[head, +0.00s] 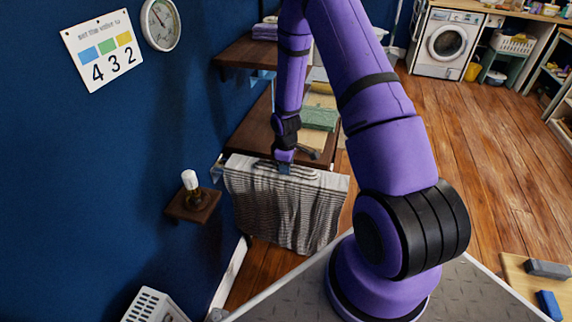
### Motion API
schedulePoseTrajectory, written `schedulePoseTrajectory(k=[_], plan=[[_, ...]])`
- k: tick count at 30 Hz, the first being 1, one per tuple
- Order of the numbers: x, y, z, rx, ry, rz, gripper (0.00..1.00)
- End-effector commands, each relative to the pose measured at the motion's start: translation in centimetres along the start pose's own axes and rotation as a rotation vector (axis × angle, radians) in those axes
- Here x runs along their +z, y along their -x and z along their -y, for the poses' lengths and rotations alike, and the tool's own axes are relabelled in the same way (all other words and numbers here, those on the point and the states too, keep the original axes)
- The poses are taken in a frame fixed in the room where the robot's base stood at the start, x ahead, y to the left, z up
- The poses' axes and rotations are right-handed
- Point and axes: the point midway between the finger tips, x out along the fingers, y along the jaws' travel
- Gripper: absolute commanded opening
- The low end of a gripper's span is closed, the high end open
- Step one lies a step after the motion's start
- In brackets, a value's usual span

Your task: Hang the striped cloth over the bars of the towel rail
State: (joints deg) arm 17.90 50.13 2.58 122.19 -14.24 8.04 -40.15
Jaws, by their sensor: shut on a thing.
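The grey and white striped cloth (288,213) lies over the top of the towel rail and hangs down its front in wavy folds. It is spread wide, from near the blue wall toward my arm's base. The rail's wall end (217,166) shows at the cloth's upper left; the cloth hides most of the bars. My gripper (284,168) points down at the top of the cloth, near its middle, and is shut on it. The fingertips are small and partly hidden. Whether the cloth also hangs down behind the bars cannot be seen.
A dark wooden shelf (250,128) with folded cloths, a green one (319,118) among them, is just behind the rail. A white basket (150,306) stands below. Open wooden floor (480,130) lies at right.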

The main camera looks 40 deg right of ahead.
Motion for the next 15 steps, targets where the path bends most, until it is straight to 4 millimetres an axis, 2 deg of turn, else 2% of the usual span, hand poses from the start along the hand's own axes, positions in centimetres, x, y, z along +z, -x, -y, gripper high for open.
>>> schedulePoseTrajectory(k=[15], plan=[[-0.04, -0.86, -0.03, 0.001, 0.0, -0.001, 0.0]])
